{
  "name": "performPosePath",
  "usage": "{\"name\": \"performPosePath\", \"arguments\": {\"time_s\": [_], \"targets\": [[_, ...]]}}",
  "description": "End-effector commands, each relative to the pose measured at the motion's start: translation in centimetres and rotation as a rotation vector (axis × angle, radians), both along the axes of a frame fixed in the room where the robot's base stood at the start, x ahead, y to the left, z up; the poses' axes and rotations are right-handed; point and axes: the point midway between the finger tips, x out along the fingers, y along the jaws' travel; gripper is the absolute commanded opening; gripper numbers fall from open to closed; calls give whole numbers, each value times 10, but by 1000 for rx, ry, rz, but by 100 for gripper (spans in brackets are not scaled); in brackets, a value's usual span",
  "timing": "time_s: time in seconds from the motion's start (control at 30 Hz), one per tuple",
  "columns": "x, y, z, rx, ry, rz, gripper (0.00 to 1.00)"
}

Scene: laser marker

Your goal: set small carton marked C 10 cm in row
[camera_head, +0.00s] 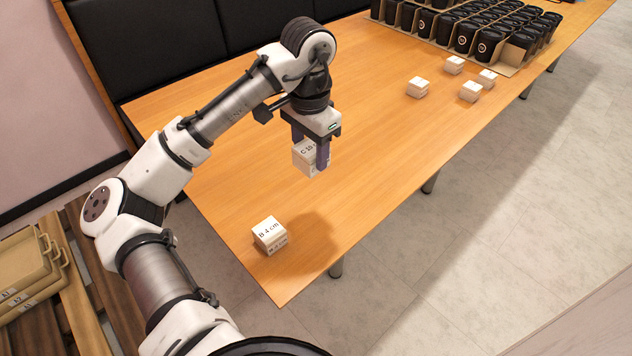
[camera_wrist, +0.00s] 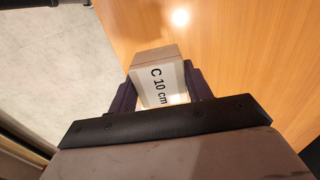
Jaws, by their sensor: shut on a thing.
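The small carton marked C 10 cm (camera_head: 306,158) is white with black print. My gripper (camera_head: 311,152) is shut on it, one finger on each side, and holds it over the wooden table (camera_head: 370,140). In the wrist view the carton (camera_wrist: 160,87) sits between the dark fingers of my gripper (camera_wrist: 161,90), with its C 10 cm label readable. The carton appears raised above the table top. A carton marked B 4 cm (camera_head: 269,234) stands on the table near the front left corner, apart from my gripper.
Several small white cartons, one of them here (camera_head: 417,87), stand loosely grouped farther back on the table. Beyond them is a cardboard tray (camera_head: 509,62) of black cups. The table between is clear. Yellow trays (camera_head: 25,262) stand at the lower left.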

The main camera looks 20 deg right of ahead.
Motion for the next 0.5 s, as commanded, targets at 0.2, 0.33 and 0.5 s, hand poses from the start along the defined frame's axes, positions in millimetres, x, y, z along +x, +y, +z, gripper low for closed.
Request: {"name": "performPosePath", "arguments": {"time_s": [0.2, 0.33, 0.5], "targets": [[-1, 0, -62, -3, 6, 1, 26], [-1, 0, -92, -3, 4, 2, 26], [0, 0, -114, 0, 1, 3, 26]]}}
